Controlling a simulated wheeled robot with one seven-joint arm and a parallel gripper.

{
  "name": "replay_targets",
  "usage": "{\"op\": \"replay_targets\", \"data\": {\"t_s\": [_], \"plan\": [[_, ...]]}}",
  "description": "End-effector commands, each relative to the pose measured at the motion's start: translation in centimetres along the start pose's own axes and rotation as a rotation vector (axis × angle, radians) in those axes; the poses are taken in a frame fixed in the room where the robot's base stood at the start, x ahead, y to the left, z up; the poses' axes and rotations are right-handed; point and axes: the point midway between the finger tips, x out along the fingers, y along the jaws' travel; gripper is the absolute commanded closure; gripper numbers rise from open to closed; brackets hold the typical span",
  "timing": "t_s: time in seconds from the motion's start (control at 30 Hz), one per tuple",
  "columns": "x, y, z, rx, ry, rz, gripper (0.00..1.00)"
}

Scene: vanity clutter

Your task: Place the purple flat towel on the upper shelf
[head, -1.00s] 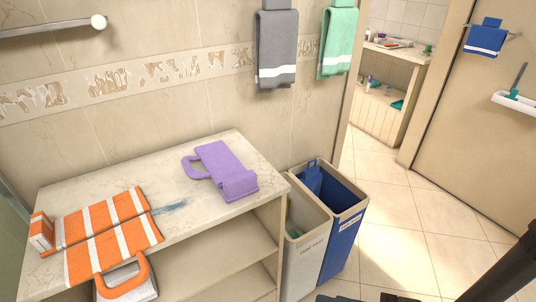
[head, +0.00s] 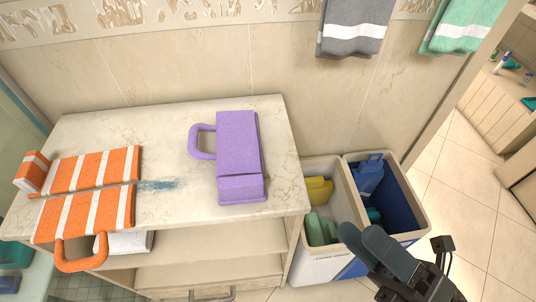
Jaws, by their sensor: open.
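The purple flat towel (head: 238,140) lies on the marble top (head: 90,128) of the shelf unit, towards its right side. It has a loop on its left and a folded part at its front end. The upper shelf may be this top or the board below (head: 210,246); I cannot tell which is meant. My gripper (head: 360,238) is at the lower right, in front of the bins, well apart from the towel. It is open, with nothing seen between its fingers.
Orange-and-white striped towels (head: 95,200) lie on the top's left side, with a small orange box (head: 32,172). A white bin (head: 335,262) and a blue bin (head: 400,195) stand right of the unit. Grey (head: 356,22) and green (head: 462,25) towels hang above.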

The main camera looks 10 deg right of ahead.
Motion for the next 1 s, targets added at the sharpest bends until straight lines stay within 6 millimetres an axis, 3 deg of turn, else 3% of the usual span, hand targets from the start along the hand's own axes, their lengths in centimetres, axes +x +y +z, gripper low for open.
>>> {"op": "replay_targets", "data": {"t_s": [0.03, 0.3, 0.5, 0.77, 1.0], "plan": [[1.4, -1.0, 0.2, -0.108, 0.075, 0.027, 0.45], [6.8, -6.7, 0.2, -0.663, 0.475, 0.163, 0.45], [10.0, -10.1, 1.0, -0.938, 0.706, 0.27, 0.45], [11.6, -11.7, 1.6, -1.062, 0.828, 0.338, 0.45], [13.1, -12.0, 0.1, -1.069, 0.84, 0.345, 0.45]]}}
